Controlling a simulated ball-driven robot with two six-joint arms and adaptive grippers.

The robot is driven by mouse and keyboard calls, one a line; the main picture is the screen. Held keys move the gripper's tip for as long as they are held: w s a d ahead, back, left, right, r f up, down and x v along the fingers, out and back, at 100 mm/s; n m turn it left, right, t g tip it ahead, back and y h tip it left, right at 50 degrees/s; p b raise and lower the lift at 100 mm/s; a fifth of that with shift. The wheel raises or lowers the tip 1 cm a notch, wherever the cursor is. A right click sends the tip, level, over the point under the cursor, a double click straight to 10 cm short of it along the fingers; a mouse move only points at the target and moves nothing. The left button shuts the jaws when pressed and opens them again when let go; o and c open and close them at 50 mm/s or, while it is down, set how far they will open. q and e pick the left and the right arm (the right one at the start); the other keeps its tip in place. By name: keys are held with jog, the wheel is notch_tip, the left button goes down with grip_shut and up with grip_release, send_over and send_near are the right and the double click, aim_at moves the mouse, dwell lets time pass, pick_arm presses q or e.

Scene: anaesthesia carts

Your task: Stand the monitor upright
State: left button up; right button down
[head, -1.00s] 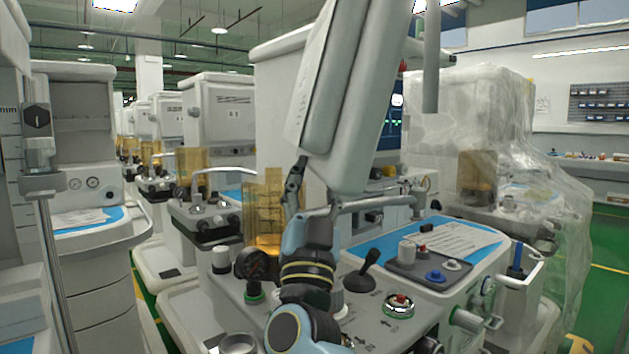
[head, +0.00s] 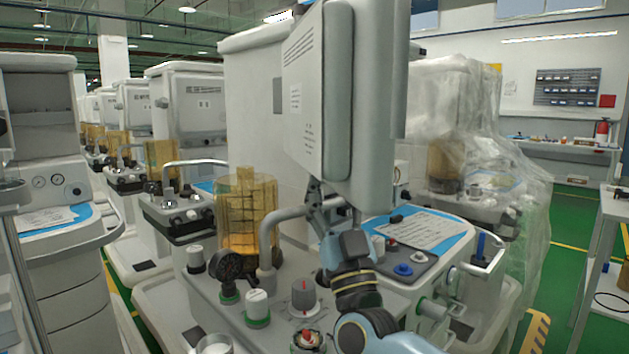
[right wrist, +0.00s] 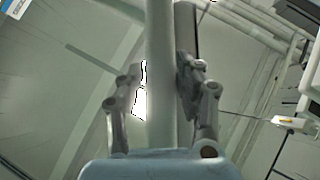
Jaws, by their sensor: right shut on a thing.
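The monitor (head: 360,100) is a large pale grey panel in the middle of the head view. Its back, with vent slots and a label, and its thick edge face me, and its screen is hidden. It stands close to vertical above the cart. My right gripper (head: 328,202) is at the monitor's lower edge. In the right wrist view my right gripper (right wrist: 160,75) has its fingers on both sides of a pale grey bar-like part of the monitor (right wrist: 160,115). My left gripper is out of view.
Below is the cart top (head: 270,335) with knobs, a gauge (head: 228,266) and an amber canister (head: 246,215). A curved grey pipe (head: 268,235) stands just left of my right gripper. A plastic-wrapped cart (head: 480,170) is behind to the right. Green floor (head: 550,270) is free at the right.

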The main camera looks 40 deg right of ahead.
jog(key=c, duration=0.9)
grip_release()
jog(key=v, duration=0.7)
jog(key=shift+s+a+f, duration=0.1)
jog(key=shift+s+f, duration=0.1)
jog(key=shift+f, duration=0.05)
